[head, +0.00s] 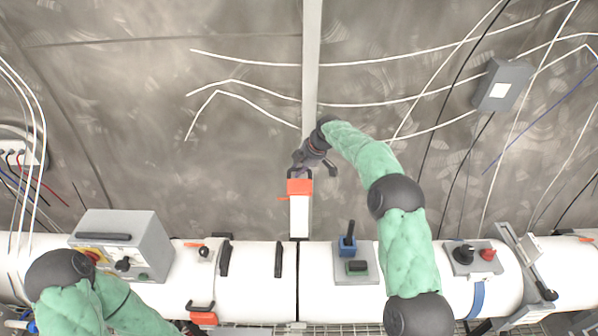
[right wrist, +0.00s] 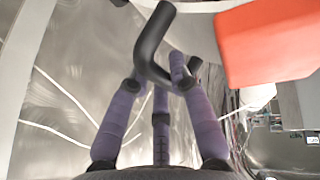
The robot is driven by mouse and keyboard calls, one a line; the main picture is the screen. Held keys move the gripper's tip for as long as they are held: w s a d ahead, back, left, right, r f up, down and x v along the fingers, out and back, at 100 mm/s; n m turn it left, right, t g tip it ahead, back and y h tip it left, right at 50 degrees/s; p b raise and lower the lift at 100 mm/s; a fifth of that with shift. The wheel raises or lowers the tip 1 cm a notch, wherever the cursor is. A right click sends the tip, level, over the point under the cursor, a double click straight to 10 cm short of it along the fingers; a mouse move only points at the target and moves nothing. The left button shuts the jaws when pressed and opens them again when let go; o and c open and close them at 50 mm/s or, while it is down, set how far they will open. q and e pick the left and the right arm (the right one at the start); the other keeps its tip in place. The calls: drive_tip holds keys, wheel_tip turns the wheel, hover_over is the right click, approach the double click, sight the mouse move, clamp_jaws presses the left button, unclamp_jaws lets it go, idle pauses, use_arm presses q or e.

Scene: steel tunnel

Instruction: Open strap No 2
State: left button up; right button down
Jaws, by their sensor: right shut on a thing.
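An orange block (head: 299,187) tops a white upright piece (head: 299,218) that stands up from the white pipe, in the middle of the head view. A black bent handle (right wrist: 152,45) sits at the block's top end. My right gripper (head: 305,168) is shut on this handle; in the right wrist view its purple fingers close around it, with the orange block (right wrist: 268,42) beside them at the right. A similar orange block (head: 203,318) with a black handle is low on the pipe's front at the left. I cannot read any strap number. My left arm shows at the lower left; its gripper is out of view.
The white pipe (head: 253,290) runs across the view. Cables hang along the wall.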

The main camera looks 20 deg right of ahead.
drive_tip(key=shift+s+a+f, duration=0.1)
drive_tip(key=shift+s+f, duration=0.05)
drive_tip(key=shift+s, duration=0.1)
drive_tip(key=shift+w+f, duration=0.15)
drive_tip(key=shift+w, duration=0.15)
drive_tip(key=shift+s, duration=0.1)
drive_tip(key=c, duration=1.2)
unclamp_jaws()
drive_tip(key=shift+o, duration=0.5)
drive_tip(key=shift+r, duration=0.2)
drive_tip(key=v, duration=1.2)
